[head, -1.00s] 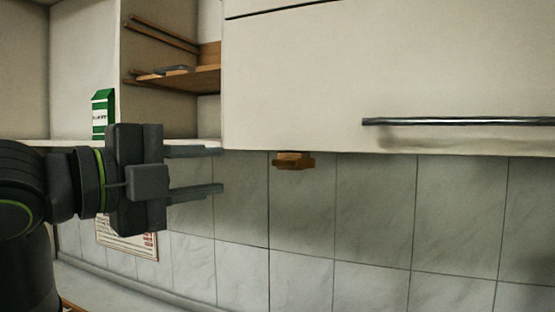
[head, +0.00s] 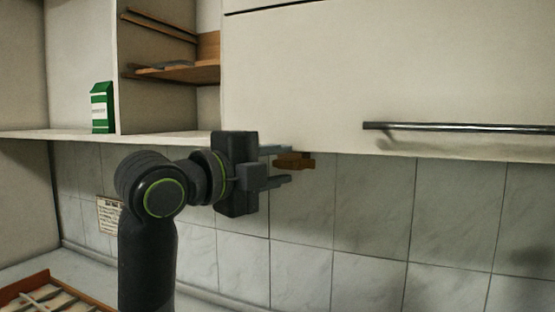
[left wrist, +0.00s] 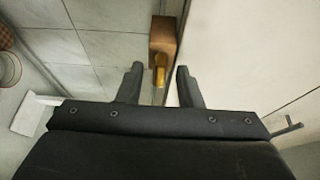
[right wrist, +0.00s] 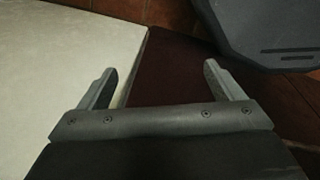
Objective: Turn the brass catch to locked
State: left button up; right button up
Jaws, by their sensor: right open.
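The brass catch (head: 297,161) sits under the bottom edge of the white cabinet front (head: 330,80) in the head view. In the left wrist view it is a brown block (left wrist: 163,35) with a brass lever (left wrist: 161,76) pointing toward my gripper. My left gripper (head: 284,165) is open right at the catch. Its fingers stand on either side of the lever, with gaps on both sides. My right gripper (right wrist: 160,70) shows only in the right wrist view. It is open and empty, low down over a pale surface and a dark red one.
A long metal handle (head: 460,127) runs along the cabinet front to the right. A green and white carton (head: 103,108) stands on the open shelf at left. A tiled wall (head: 370,210) lies behind. A wooden tray (head: 30,286) is at the lower left.

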pick_arm(q)
jog(key=shift+w+d, duration=0.1)
jog(key=shift+c, duration=0.3)
grip_shut()
jog(key=shift+d+f+n+t+y+b, duration=0.1)
jog(key=shift+n+t+y+b, duration=0.85)
jog(key=shift+n, duration=2.8)
jog(key=shift+d+f+n+t+y+b, duration=0.15)
jog(key=shift+n+t+y+b, duration=0.25)
jog(key=shift+n+t+b, duration=2.2)
jog(key=shift+f+n+t+y+p, duration=0.1)
jog(key=shift+n+t+y+p, duration=0.4)
jog(key=shift+n, duration=4.35)
jog(key=shift+y+b, duration=0.3)
jog(key=shift+y, duration=0.05)
